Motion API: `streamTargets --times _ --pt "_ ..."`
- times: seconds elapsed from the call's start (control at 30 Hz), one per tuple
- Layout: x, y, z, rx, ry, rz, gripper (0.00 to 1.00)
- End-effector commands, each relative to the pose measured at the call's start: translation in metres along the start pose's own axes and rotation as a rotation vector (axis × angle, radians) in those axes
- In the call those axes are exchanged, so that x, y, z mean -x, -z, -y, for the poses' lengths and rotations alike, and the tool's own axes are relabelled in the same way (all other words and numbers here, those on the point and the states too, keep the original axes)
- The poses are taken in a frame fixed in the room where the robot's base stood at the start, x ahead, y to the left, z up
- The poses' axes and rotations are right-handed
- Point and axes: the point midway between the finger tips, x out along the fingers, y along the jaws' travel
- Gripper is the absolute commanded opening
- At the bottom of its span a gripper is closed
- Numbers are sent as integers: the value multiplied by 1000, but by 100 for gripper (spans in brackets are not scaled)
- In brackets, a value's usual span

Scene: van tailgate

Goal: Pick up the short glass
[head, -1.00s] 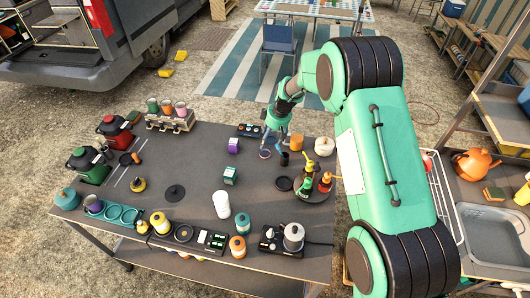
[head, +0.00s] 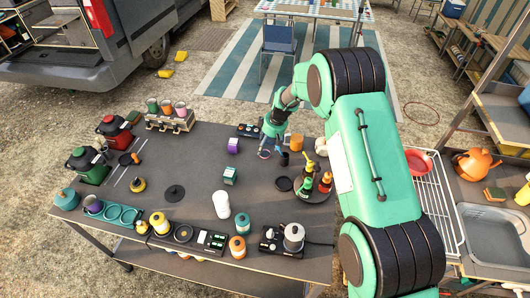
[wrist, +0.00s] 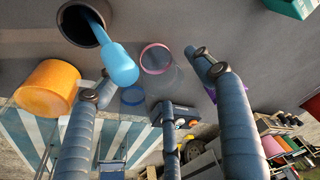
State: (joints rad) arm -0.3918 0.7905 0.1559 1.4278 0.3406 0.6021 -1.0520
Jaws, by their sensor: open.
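The short glass is a clear tumbler with a pink rim (wrist: 158,58), on the dark table in the wrist view. It shows in the head view as a small ringed glass (head: 264,154), just below the fingers. My gripper (head: 272,135) is open and empty, above and behind the glass. In the wrist view its fingers (wrist: 155,82) are spread, with the glass lying beyond their tips, between the left and right fingers. I see no contact. The glass's lower part is faint against the table.
Close to the glass stand a dark cup (wrist: 78,22) with a blue-handled tool (wrist: 118,62) leaning out, an orange cylinder (wrist: 48,86) and a purple block (head: 233,145). A black box with knobs (head: 249,130) lies behind. A round tray (head: 316,195) holds bottles.

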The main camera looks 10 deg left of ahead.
Motion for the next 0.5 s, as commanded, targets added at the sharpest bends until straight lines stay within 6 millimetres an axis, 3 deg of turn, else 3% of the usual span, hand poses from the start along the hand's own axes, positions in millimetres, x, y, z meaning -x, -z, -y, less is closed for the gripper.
streamTargets --times 0.2,0.5 --pt "-23 0 0 0 -1 0 68" --pt "-31 0 0 0 -1 -1 68"
